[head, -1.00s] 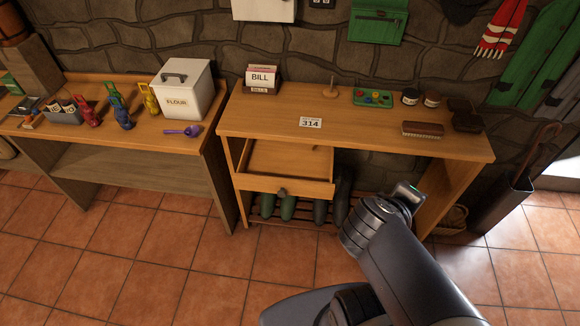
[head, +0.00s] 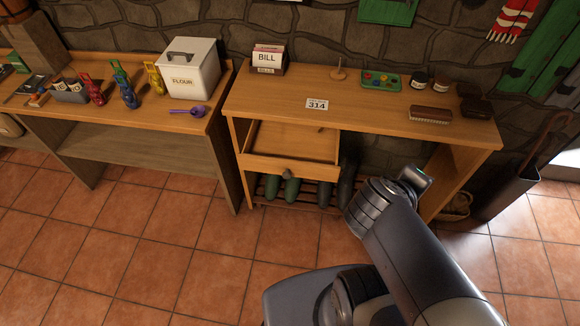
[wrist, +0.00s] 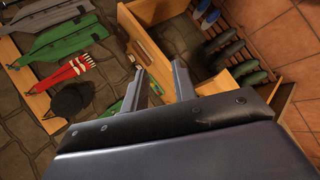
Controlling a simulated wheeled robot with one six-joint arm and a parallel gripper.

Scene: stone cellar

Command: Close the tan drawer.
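The tan drawer (head: 268,165) is pulled out of the left side of the wooden desk (head: 380,113), below its top. It has a small dark knob on its front, and its visible inside looks empty. My arm reaches in from the lower right, and its end is to the right of the drawer, apart from it in the head view. The fingertips cannot be made out there. In the wrist view my gripper (wrist: 160,84) is open, with nothing between its two grey fingers. A tan panel (wrist: 143,45) lies just beyond them; I cannot tell which part of the desk it is.
Dark green boots (head: 326,192) stand on a rack beneath the drawer. A brush (head: 430,114), a number card (head: 317,104) and a game tray (head: 382,79) lie on the desk. Another table with a flour box (head: 190,72) stands left. The tiled floor in front is clear.

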